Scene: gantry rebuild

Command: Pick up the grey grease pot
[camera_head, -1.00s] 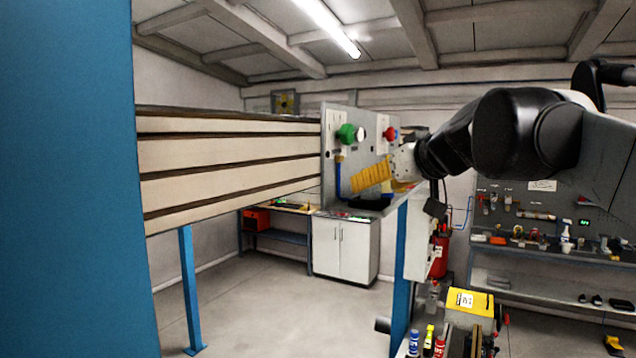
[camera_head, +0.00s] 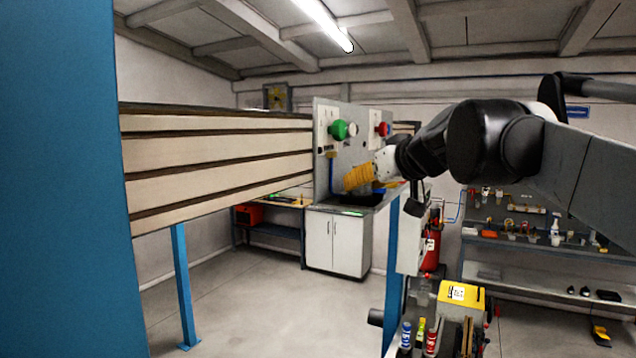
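I cannot make out a grey grease pot in this view. My arm reaches in from the right, and my gripper (camera_head: 385,163) is at its far end, in front of the grey panel. The gripper is small and turned away, so its fingers do not show clearly. A yellow ribbed piece (camera_head: 359,177) shows directly beside the gripper. I cannot tell whether the two touch.
The grey panel (camera_head: 323,160) carries a green knob (camera_head: 339,130) and a red knob (camera_head: 383,129). A dark tray (camera_head: 368,198) lies below. A blue column (camera_head: 60,180) fills the left edge. Bottles and a yellow box (camera_head: 461,294) stand at lower right. Open floor lies centre-left.

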